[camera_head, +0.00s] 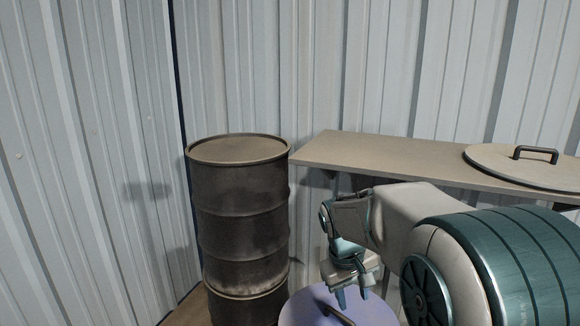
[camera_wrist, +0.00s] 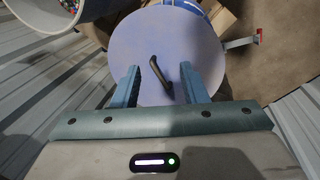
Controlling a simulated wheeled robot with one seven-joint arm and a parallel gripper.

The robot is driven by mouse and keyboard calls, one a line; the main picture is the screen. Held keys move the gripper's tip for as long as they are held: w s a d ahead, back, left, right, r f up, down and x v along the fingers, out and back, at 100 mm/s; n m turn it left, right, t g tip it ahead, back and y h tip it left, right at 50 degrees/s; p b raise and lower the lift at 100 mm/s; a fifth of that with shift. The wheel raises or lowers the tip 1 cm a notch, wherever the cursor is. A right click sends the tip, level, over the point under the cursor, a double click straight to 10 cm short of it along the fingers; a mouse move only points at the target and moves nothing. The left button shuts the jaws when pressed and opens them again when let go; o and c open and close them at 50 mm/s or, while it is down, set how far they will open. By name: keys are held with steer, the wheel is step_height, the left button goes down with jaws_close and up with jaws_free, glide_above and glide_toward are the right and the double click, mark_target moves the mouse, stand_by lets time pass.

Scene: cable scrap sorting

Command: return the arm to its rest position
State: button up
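My gripper (camera_head: 353,297) points down above a round lilac lid (camera_head: 305,308) at the bottom of the head view. In the wrist view, its two fingers (camera_wrist: 160,72) are apart, with the lid's dark bar handle (camera_wrist: 160,80) showing between them. The fingers do not appear closed on the handle, and nothing is held. In the head view the handle lies just below the fingertips; I cannot tell the exact gap. My arm reaches in from the lower right.
A rusty dark drum (camera_head: 238,230) stands left of my gripper. A beige shelf (camera_head: 390,155) runs along the corrugated wall behind, carrying another round lid (camera_head: 490,160) with a handle. In the wrist view, a pale container (camera_wrist: 95,12) with coloured bits is at upper left.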

steer(key=s+r+m+t+y+p, duration=0.1)
steer(key=s+r+m+p, duration=0.1)
steer(key=s, duration=0.7)
steer(key=s+d+r+m+t+y+p, duration=0.1)
steer(key=s+r+p, duration=0.2)
steer(key=s, duration=0.6)
steer(key=shift+s+d+r+m, duration=0.2)
steer(key=shift+r+m, duration=0.2)
steer(key=shift+r, duration=0.4)
